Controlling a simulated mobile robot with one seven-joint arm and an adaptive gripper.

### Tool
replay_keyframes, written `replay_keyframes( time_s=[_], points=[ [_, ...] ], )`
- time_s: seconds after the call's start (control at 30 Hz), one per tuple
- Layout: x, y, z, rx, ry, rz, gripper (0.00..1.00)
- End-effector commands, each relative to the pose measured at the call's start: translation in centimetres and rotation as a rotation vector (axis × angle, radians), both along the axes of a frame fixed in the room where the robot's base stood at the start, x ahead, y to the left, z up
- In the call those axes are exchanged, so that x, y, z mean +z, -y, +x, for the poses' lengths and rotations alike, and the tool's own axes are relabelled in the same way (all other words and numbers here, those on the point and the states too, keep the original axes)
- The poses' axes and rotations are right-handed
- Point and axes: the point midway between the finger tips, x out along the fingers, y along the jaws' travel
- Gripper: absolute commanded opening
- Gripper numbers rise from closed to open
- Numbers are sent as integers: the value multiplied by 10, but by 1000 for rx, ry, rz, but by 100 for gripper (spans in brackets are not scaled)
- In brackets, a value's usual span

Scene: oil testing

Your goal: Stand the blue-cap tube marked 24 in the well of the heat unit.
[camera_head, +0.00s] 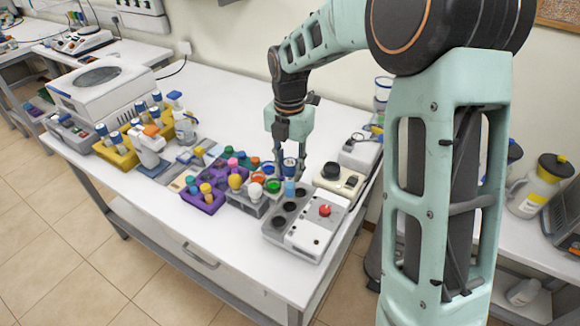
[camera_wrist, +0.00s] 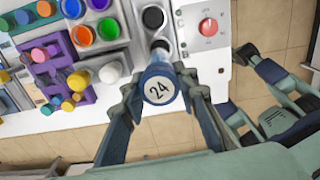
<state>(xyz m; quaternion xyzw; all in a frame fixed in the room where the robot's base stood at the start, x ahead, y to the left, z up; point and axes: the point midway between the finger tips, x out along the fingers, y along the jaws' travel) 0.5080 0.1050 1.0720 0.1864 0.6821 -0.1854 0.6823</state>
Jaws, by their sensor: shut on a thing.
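The blue-cap tube marked 24 (camera_wrist: 159,91) is between the fingers of my gripper (camera_wrist: 163,98), its cap facing the wrist camera. In the head view my gripper (camera_head: 291,165) is shut around the tube (camera_head: 290,162) and points down at the back edge of the heat unit. The heat unit (camera_head: 302,246) is a grey and white block with dark round wells and a red knob; it also shows in the wrist view (camera_wrist: 188,18). The tube's lower end lies close to a well (camera_wrist: 160,45). I cannot tell whether it has entered the well.
A grey rack with coloured caps (camera_wrist: 99,50) and a purple rack (camera_head: 203,204) stand left of the heat unit. A cream device with a black knob (camera_head: 338,180) stands behind it. Yellow racks (camera_head: 117,155) and a white machine (camera_head: 101,84) are farther left.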

Motion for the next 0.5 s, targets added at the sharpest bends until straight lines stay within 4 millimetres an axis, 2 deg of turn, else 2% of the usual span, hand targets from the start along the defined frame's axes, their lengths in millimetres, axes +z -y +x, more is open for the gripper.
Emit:
replay_keyframes(
  time_s=[0.5],
  points=[
    [-33, 0, 0, -2, 0, 0, 3]
  ],
)
